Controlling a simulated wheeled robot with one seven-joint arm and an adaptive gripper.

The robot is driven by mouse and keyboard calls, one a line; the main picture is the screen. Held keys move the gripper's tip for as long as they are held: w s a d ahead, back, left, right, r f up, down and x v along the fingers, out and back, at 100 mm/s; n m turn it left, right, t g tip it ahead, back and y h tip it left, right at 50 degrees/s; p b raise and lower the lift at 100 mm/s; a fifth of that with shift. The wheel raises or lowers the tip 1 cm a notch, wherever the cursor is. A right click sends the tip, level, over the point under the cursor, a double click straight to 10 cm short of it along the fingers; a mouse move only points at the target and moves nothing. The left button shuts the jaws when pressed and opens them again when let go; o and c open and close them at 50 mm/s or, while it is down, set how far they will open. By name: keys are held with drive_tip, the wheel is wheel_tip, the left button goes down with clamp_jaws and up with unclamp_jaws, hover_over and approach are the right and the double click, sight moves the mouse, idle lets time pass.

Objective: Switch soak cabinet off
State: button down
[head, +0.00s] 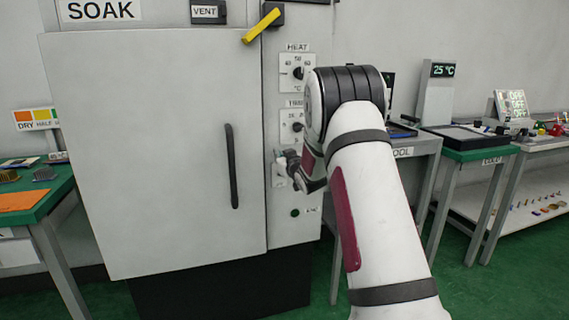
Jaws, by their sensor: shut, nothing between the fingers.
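The soak cabinet (150,160) is a tall pale cabinet with a SOAK sign, a dark vertical door handle and a shut door. A yellow lever (262,25) sits tilted at its top, beside the VENT label. Its control strip on the right has a HEAT dial (297,72), a second dial (296,126) partly behind my arm, and a small dark green round spot (295,213) low down. My gripper (281,165) is shut and empty in front of the strip, below the second dial. It hides the part of the panel behind it; I cannot tell if it touches.
A green-topped table (35,205) with an orange sheet stands at the left. A shelf (520,200) holds several small parts. Green floor is open at the lower right.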

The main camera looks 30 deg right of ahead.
drive_tip(key=shift+d+f+b, duration=0.2)
drive_tip(key=shift+f+b, duration=0.25)
drive_tip(key=shift+f, duration=0.75)
drive_tip(key=shift+s+f, duration=0.35)
drive_tip(key=shift+f, duration=0.3)
drive_tip(key=shift+d, duration=0.1)
